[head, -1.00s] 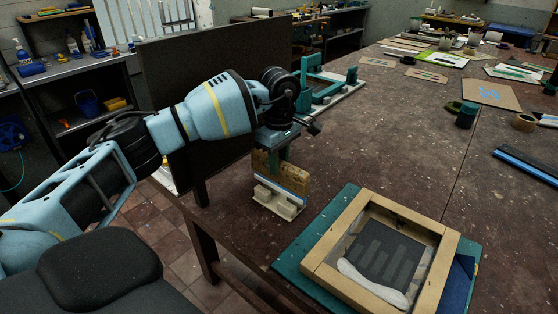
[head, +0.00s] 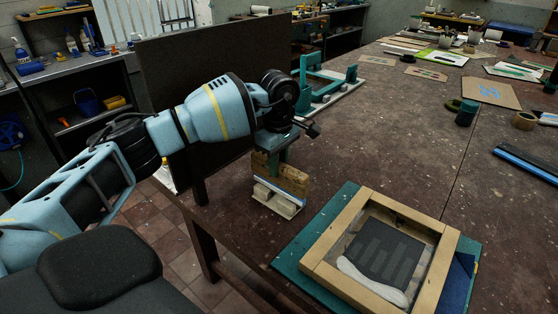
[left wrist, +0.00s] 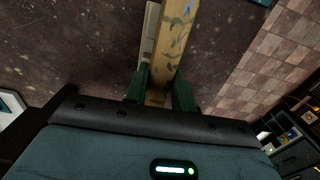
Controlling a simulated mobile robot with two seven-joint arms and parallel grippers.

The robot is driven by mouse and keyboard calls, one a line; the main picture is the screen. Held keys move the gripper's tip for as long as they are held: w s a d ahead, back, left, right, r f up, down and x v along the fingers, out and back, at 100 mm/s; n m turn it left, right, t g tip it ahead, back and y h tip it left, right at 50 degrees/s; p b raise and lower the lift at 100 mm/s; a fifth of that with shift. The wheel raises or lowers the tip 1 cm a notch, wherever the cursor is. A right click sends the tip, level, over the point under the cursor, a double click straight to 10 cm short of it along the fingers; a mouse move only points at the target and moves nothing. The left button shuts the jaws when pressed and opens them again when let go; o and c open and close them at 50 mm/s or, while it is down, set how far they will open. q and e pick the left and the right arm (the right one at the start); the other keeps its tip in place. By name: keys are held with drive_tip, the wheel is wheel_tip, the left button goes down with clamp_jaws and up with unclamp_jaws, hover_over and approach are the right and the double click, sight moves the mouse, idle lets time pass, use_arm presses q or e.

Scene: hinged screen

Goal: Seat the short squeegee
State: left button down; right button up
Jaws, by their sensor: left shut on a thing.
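The short squeegee (head: 281,174) has a worn wooden handle and a blue strip along its lower edge. My left gripper (head: 278,158) is shut on the handle and holds it upright. A small cream rest (head: 276,205) stands directly below it at the table's near left edge. The squeegee's lower edge is at or just above the rest; I cannot tell if they touch. In the left wrist view the handle (left wrist: 171,45) runs upward between the green fingers (left wrist: 160,88), and a pale strip of the rest (left wrist: 149,35) shows beside it. My right gripper is out of view.
A wood-framed screen (head: 325,240) lies on a green board (head: 292,262) to the right. A dark upright panel (head: 160,75) stands behind my left arm. A teal hinged fixture (head: 340,85) stands farther back. The table between is clear.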

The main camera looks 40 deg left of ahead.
use_arm(q)
drive_tip(key=shift+f, duration=0.75)
drive_tip(key=shift+f+b, duration=0.4)
drive_tip(key=shift+f, duration=0.3)
drive_tip(key=c, duration=1.1)
unclamp_jaws()
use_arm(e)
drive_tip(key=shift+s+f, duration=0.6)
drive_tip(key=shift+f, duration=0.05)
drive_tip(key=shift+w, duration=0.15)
use_arm(q)
wheel_tip(320, 180, up, 7)
drive_tip(key=shift+r, duration=0.4)
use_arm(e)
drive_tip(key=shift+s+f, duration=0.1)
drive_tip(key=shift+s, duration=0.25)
